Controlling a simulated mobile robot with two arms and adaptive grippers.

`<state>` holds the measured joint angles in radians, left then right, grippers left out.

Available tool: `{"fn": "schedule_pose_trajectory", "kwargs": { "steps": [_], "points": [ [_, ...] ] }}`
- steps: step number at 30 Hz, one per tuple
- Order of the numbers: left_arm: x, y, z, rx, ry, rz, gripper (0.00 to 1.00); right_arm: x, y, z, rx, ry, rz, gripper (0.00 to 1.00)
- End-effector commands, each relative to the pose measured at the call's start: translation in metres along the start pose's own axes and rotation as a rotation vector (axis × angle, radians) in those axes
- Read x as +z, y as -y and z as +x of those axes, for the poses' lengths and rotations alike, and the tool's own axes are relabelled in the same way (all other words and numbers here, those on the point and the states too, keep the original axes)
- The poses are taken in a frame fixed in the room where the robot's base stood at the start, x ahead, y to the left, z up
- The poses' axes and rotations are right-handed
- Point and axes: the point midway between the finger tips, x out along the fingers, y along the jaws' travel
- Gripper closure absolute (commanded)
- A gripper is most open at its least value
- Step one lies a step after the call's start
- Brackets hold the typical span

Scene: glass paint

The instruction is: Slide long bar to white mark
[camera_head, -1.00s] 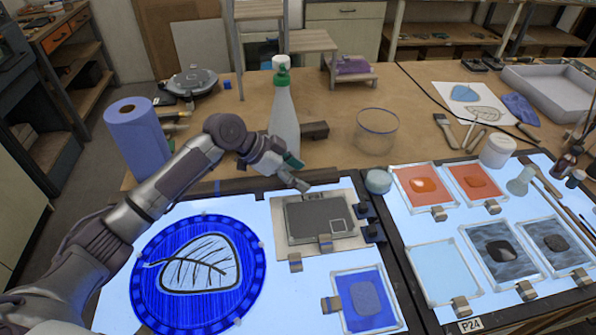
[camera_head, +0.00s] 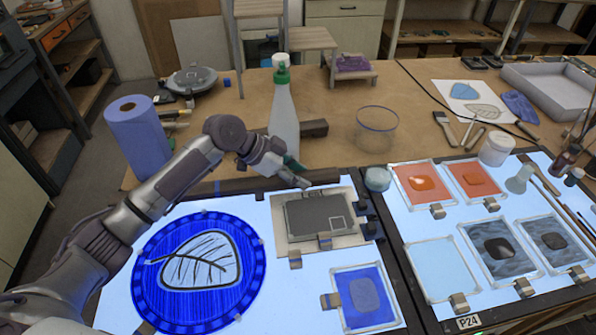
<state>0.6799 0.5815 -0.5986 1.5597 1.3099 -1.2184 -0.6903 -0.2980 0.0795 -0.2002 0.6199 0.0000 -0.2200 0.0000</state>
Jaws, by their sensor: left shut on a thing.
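A long dark bar (camera_head: 238,186) lies along the back edge of the lit panel, partly hidden by my left arm. My left gripper (camera_head: 303,183) is shut at this bar, just behind the grey plate (camera_head: 307,217); the exact contact is too small to see. The plate lies on a pale board (camera_head: 285,243) and bears a small white square outline (camera_head: 337,222). I cannot tell whether this outline is the white mark. My right gripper is not in view.
A white spray bottle (camera_head: 283,118) with a green neck stands behind my left gripper. A glass bowl (camera_head: 376,130) and a small round jar (camera_head: 377,178) stand to its right. A blue leaf disc (camera_head: 252,292) lies in front of my arm. Framed glass panes lie at right.

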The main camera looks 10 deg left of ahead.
Motion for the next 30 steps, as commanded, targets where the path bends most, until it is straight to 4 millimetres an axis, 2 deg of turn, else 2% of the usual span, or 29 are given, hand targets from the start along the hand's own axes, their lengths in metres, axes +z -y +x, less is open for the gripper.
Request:
{"fn": "schedule_pose_trajectory", "kwargs": {
  "steps": [5,6,10,19,22,26,30],
  "points": [
    [0.001,-0.001,0.001,0.005,0.002,-0.002,1.0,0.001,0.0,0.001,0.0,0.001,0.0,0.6],
    [0.001,-0.001,0.001,0.005,0.002,-0.002,0.54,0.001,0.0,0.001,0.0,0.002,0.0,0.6],
    [0.001,-0.001,0.001,0.004,0.002,-0.002,0.33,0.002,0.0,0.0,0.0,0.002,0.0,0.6],
    [0.001,-0.001,0.0,0.004,0.002,-0.001,0.33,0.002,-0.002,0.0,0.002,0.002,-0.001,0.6],
    [0.001,0.0,-0.006,0.002,0.003,-0.001,0.33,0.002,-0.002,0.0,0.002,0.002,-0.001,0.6],
    [0.001,0.0,-0.027,0.001,0.003,-0.001,0.33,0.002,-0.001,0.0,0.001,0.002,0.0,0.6],
    [0.002,0.001,-0.058,0.0,0.004,0.0,0.33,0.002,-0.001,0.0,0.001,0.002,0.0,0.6]
  ]
}}
